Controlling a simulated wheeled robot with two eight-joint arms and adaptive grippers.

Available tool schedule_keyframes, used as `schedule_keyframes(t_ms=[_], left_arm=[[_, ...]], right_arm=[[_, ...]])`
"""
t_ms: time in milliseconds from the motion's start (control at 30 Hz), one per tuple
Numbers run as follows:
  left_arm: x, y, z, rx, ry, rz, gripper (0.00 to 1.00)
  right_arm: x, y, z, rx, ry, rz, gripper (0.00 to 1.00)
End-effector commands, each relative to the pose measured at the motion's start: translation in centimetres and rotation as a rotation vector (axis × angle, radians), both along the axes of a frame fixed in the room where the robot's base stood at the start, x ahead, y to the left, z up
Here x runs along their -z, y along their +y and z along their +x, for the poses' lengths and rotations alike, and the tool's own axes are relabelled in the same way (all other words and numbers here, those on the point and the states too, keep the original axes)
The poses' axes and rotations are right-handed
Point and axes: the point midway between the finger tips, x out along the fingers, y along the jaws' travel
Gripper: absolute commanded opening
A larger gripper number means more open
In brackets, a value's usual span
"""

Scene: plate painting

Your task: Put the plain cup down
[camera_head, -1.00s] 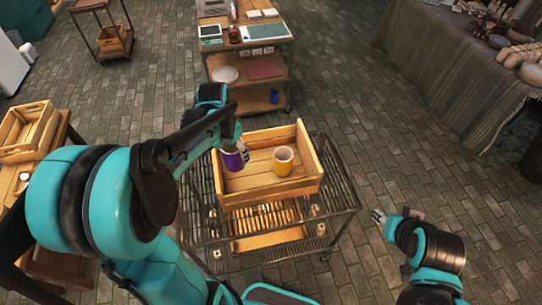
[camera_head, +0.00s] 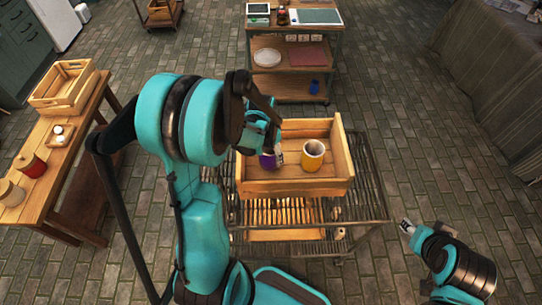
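A purple cup (camera_head: 267,161) is at the left side of the wooden crate (camera_head: 295,188), partly hidden by my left gripper. My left gripper (camera_head: 277,155) reaches down from above, with a grey finger at the cup's right side, and appears shut on it. I cannot tell whether the cup's base touches the crate floor. A yellow cup with a pale upper part (camera_head: 313,157) stands upright in the crate to the right, apart from the purple one. My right gripper (camera_head: 406,226) is empty, low at the right beside the cart; its finger gap is too small to judge.
The crate sits on a dark wire-rack cart (camera_head: 372,205). A wooden table (camera_head: 60,165) at the left bears another crate (camera_head: 64,86) and pots. A shelf cart (camera_head: 290,90) stands behind. The crate floor between and behind the cups is partly clear.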

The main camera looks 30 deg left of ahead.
Motion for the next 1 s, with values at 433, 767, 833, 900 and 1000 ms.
schedule_keyframes(t_ms=[433,767,833,900,1000], left_arm=[[1.7,0.0,0.0,0.0,0.0,0.0,0.28],[1.6,0.0,0.0,0.0,0.0,0.0,0.88],[1.6,0.0,0.0,0.0,0.0,0.0,0.88],[1.4,0.0,0.0,0.0,0.0,0.0,0.88],[0.6,0.0,-0.1,0.0,0.0,0.0,0.88]], right_arm=[[0.8,0.0,0.0,0.0,0.0,0.0,0.4],[0.7,0.0,0.0,0.0,0.0,0.0,0.4],[0.7,0.0,0.0,0.0,0.0,0.0,0.4],[0.5,0.0,0.0,0.0,0.0,0.0,0.4],[0.0,0.0,0.0,0.0,0.0,0.0,0.4]])
